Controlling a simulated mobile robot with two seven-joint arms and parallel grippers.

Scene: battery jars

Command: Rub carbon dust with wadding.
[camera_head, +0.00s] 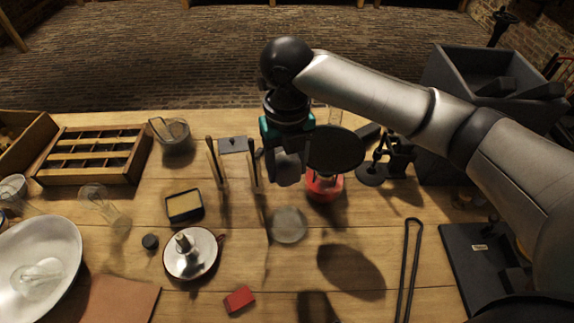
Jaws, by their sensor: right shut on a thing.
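My right gripper (287,152) is above the middle of the table, pointing down. It is shut on a soft-looking grey lump (288,169), which looks like the wadding. A dark round disc (337,149) shows just right of the fingers, its surface black; I cannot tell whether the wadding touches it. Below the disc is a red round pot (324,188), partly hidden by it. I cannot make out loose carbon dust with certainty. My left gripper is not in view.
A pale round glass dish (289,225), a white saucer with a candle-like stub (191,253) and a red block (239,300) are in front. A black stand (370,174) is right of the disc. My right arm crosses the right side.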

